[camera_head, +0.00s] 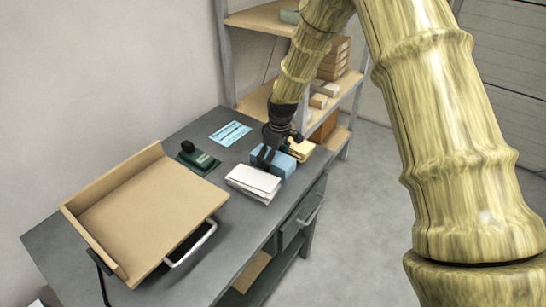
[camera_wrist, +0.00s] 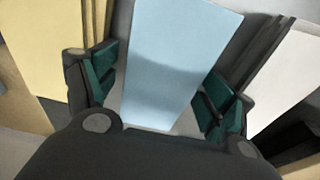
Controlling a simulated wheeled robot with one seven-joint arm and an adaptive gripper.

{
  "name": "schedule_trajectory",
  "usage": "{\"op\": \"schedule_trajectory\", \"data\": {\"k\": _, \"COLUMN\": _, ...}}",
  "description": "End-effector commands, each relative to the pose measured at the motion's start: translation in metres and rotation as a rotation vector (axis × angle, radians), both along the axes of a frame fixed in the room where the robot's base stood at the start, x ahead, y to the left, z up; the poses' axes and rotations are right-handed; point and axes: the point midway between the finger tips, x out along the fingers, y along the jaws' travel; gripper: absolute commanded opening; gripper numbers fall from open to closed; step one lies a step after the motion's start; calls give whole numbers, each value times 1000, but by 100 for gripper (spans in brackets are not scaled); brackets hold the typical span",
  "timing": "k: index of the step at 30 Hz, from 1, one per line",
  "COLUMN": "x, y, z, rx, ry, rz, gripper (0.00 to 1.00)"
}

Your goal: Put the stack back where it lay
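A blue stack (camera_head: 279,164) is on the grey desk, between a white stack (camera_head: 254,182) and a yellow stack (camera_head: 300,149). My gripper (camera_head: 268,156) points down over the blue stack in the head view. In the wrist view the blue stack (camera_wrist: 180,60) lies between my gripper's two green-padded fingers (camera_wrist: 160,90), one along each side. The pads are very close to its edges; whether they press on it is not clear. The white stack (camera_wrist: 290,75) is on the right and the yellow stack (camera_wrist: 45,50) on the left in that view. The blue stack's underside is hidden.
A tan tray (camera_head: 145,215) with raised edges covers the desk's left part. A dark green stamp-like object (camera_head: 197,158) and a light blue card (camera_head: 230,133) lie on the grey desk (camera_head: 195,130). Shelves (camera_head: 262,100) with boxes stand behind; a drawer handle (camera_head: 312,211) projects in front.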

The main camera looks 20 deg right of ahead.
Motion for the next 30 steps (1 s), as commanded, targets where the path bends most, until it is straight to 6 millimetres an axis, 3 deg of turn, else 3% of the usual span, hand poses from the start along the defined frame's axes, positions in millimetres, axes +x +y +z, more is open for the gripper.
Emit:
{"op": "schedule_trajectory", "data": {"k": 8, "x": 0, "y": 0, "z": 1, "rx": 0, "ry": 0, "rz": 0, "gripper": 84}}
{"op": "schedule_trajectory", "data": {"k": 14, "x": -1, "y": -1, "z": 13, "rx": 0, "ry": -1, "rz": 0, "gripper": 84}}
{"op": "schedule_trajectory", "data": {"k": 30, "x": -10, "y": -8, "z": 92, "rx": 0, "ry": -2, "rz": 0, "gripper": 84}}
